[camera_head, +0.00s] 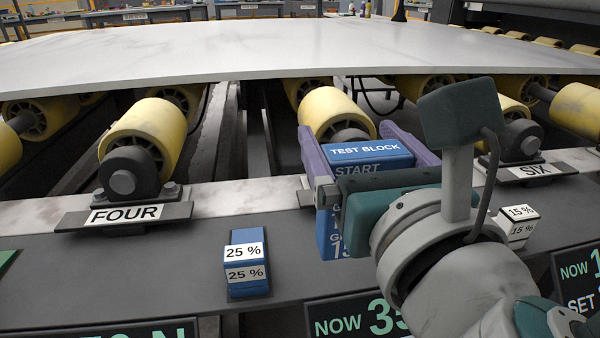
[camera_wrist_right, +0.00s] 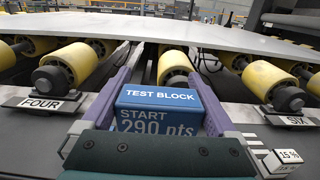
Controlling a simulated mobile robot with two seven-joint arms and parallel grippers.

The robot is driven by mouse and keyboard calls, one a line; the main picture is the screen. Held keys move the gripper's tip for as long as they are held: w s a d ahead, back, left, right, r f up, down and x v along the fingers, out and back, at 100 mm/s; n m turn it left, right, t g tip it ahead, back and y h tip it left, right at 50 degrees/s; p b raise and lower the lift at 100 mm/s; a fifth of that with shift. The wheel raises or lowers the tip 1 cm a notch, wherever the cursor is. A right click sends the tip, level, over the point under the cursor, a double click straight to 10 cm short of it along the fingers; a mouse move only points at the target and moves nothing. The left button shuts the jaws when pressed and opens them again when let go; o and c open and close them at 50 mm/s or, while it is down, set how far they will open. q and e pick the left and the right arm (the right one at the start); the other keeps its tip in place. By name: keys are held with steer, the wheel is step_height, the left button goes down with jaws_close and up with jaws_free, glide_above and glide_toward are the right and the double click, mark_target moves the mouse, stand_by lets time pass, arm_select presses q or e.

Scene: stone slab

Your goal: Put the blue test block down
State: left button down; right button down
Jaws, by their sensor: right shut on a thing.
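The blue test block (camera_head: 368,153) carries the words "TEST BLOCK" and "START" and sits between the purple fingers of my right gripper (camera_head: 366,140). The gripper is shut on it. In the right wrist view the block (camera_wrist_right: 162,97) also shows "290 pts" between the fingers (camera_wrist_right: 170,80). The block is over the dark ledge (camera_head: 190,255), in front of a yellow roller. Its lower part is mostly hidden by the gripper, so I cannot tell whether it touches the ledge. My left gripper is not in view.
A small blue "25 %" block (camera_head: 247,265) stands on the ledge to the left. A white "15 %" block (camera_head: 520,226) is at the right. Plates marked FOUR (camera_head: 125,215) and SIX (camera_head: 536,171) flank the gripper. A pale stone slab (camera_head: 270,45) lies over yellow rollers (camera_head: 150,135).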

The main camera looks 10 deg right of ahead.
step_height(320, 180, down, 7)
steer(key=b, duration=0.4)
steer(key=shift+b, duration=0.4)
jaws_free()
